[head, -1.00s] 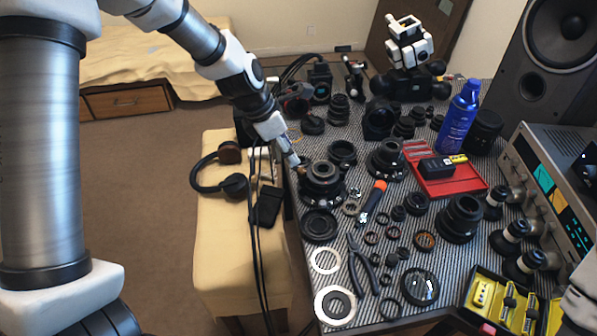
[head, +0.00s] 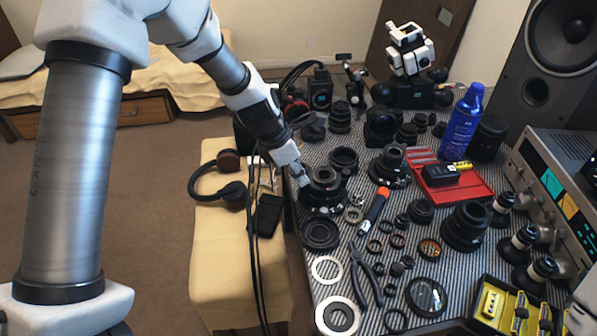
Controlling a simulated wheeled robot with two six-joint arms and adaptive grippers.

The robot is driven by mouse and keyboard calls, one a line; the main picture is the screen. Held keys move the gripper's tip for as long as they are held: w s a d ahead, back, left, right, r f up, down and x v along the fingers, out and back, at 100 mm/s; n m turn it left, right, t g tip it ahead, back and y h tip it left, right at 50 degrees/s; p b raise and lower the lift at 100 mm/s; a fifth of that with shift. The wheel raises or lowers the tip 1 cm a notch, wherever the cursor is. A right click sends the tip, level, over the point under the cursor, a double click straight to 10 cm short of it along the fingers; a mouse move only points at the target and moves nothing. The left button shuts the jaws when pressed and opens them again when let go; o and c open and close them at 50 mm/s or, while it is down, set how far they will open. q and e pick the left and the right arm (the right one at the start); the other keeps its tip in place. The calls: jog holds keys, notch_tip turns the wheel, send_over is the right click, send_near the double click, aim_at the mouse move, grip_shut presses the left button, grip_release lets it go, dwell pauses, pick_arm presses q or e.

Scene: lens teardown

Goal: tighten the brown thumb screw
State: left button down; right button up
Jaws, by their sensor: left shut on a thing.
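My left gripper (head: 303,180) reaches in from the upper left. Its tips are at the left edge of a black lens mount assembly (head: 322,196) near the table's left edge. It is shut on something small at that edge. The brown thumb screw cannot be made out; the fingertips cover that spot. The assembly stands upright on the striped mat, with a round opening on top.
The striped table (head: 318,290) is crowded with lenses and rings. An orange-handled screwdriver (head: 374,209) and pliers (head: 366,275) lie nearby. A red tray (head: 474,190), a blue spray can (head: 461,122) and a yellow case (head: 489,300) are to the right. Headphones (head: 212,186) lie on the bench.

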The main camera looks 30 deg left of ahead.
pick_arm(q)
jog(key=shift+r+m+g+p, duration=0.15)
jog(key=shift+m+g+p, duration=0.25)
jog(key=shift+m+p, duration=0.75)
jog(key=m+p, duration=0.1)
jog(key=m+g+h+p, duration=0.1)
jog(key=m+p, duration=0.1)
jog(key=shift+w+a, duration=0.15)
jog(key=shift+w, duration=0.05)
jog(key=m+g+p, duration=0.1)
jog(key=m+p, duration=0.1)
jog(key=shift+w+m, duration=0.1)
jog(key=shift+m, duration=0.25)
jog(key=shift+m+g+p, duration=0.4)
jog(key=shift+m+p, duration=0.1)
jog(key=shift+m, duration=0.4)
jog(key=shift+f, duration=0.2)
jog(key=c, duration=1)
grip_release()
